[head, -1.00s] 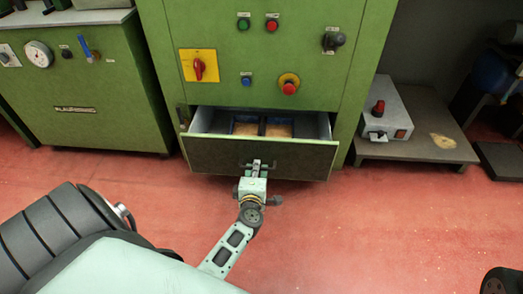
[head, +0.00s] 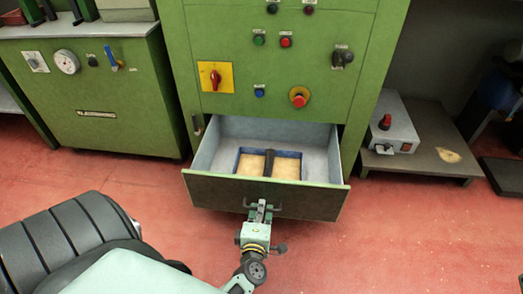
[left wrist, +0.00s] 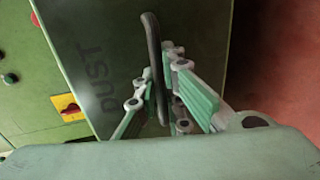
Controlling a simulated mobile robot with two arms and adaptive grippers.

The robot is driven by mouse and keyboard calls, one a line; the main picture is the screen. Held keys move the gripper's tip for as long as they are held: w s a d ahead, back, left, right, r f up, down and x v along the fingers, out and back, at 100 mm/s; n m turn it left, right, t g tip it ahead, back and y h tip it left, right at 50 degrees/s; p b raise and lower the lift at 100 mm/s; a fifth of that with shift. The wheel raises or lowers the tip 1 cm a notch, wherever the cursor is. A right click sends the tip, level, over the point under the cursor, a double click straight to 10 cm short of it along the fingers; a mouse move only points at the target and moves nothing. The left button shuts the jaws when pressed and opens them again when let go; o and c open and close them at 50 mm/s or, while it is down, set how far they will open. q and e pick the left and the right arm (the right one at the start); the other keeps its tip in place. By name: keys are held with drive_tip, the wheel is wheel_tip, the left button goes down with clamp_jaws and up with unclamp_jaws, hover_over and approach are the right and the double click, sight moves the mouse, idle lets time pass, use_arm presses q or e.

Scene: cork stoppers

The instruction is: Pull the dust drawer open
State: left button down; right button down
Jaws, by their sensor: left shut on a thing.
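The dust drawer (head: 230,193) stands well out of the green cabinet in the head view. Inside it is a blue-edged tray (head: 238,160) with two light-brown filled parts and a dark divider. My left gripper (head: 261,206) is at the middle of the drawer front, shut on the dark bar handle. In the left wrist view, the handle (left wrist: 153,50) runs between the fingers of the left gripper (left wrist: 160,100), and the word DUST shows on the drawer front (left wrist: 95,60). My right gripper is not seen.
The green cabinet (head: 320,90) carries a red switch on a yellow plate and several buttons. A grey control box (head: 392,125) sits on a low shelf (head: 425,157) at the right. A green machine (head: 100,100) stands at the left. The red floor (head: 400,230) in front is clear.

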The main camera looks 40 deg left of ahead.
use_arm(q)
drive_tip(key=c, duration=2.1)
unclamp_jaws()
